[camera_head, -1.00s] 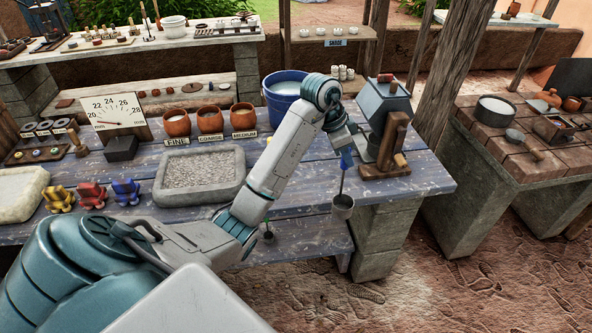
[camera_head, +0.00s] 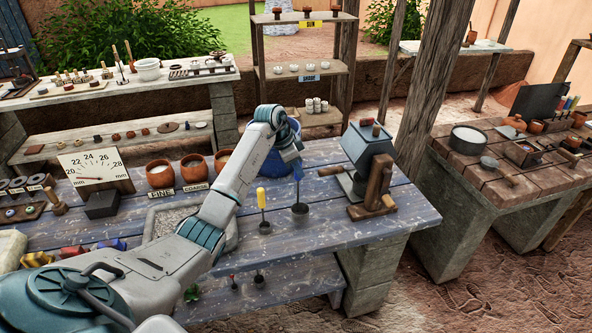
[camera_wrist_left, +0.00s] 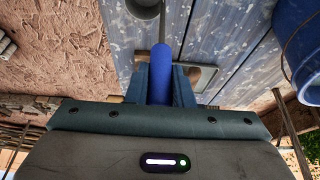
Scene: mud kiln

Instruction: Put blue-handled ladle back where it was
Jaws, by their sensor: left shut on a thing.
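My left gripper (camera_head: 297,172) is shut on the blue handle (camera_wrist_left: 161,75) of the blue-handled ladle. The ladle hangs upright below the fingers, its grey cup (camera_head: 300,212) in front of the blue planked table (camera_head: 330,235) in the head view. I cannot tell whether the cup touches the tabletop. In the left wrist view the handle lies between the fingers and the cup (camera_wrist_left: 145,8) is partly cut off at the top. A yellow-handled ladle (camera_head: 261,200) is upright to the left of it. My right gripper is not in view.
A grey grinder with a wooden frame (camera_head: 372,160) stands right of the ladle. A blue bucket (camera_head: 262,160) is behind my left arm and also shows in the left wrist view (camera_wrist_left: 300,50). Small tools (camera_head: 258,276) show low at the front.

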